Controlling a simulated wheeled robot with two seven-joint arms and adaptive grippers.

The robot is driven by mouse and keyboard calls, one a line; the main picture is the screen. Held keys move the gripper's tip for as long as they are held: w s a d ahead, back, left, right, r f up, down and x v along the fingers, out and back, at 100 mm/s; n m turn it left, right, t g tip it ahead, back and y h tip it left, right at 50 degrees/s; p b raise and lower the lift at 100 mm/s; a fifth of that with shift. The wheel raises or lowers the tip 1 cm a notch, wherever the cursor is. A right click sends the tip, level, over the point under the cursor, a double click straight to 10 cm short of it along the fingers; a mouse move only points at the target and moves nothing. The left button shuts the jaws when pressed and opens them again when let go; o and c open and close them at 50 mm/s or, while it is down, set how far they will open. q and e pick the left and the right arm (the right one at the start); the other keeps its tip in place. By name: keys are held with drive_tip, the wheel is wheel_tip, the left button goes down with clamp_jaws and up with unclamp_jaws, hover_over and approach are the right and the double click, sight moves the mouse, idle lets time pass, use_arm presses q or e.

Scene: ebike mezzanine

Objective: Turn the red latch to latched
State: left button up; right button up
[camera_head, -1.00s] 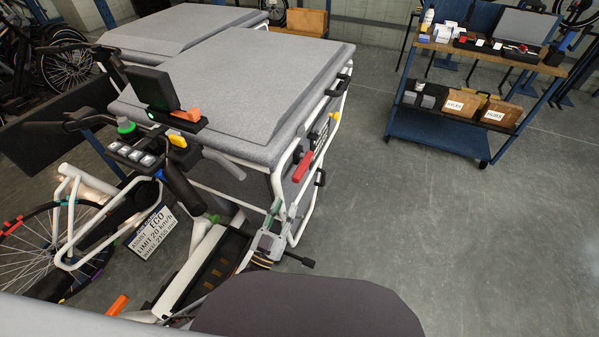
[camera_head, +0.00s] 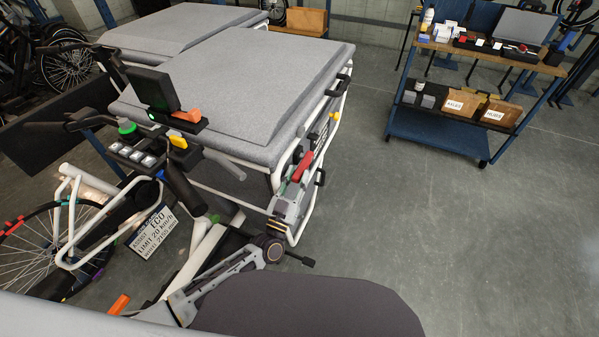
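The red latch (camera_head: 303,166) is a short red lever on the right side of the white frame of the grey-topped cargo box. It slants, with its upper end leaning to the right. My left gripper (camera_head: 289,191) is at the latch's lower end, reaching up from below. It overlaps the lever's lower end in the picture; I cannot tell whether it touches it. The fingers are too small to show whether they are open or shut. A green patch (camera_head: 283,187) shows beside them. My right gripper is out of view.
The grey box lid (camera_head: 250,85) lies just behind the latch. A black handle (camera_head: 340,85) and a yellow part (camera_head: 335,116) sit farther along the frame. Handlebars with a display (camera_head: 153,88) stand to the left. A cart (camera_head: 440,130) stands at the back right. The floor between is clear.

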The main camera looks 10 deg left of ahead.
use_arm(q)
drive_tip(key=shift+w+d+r, duration=0.2)
drive_tip(key=shift+w+r, duration=0.05)
drive_tip(key=shift+w, duration=0.35)
drive_tip(key=shift+w+d+r, duration=0.1)
drive_tip(key=shift+w, duration=0.15)
clamp_jaws()
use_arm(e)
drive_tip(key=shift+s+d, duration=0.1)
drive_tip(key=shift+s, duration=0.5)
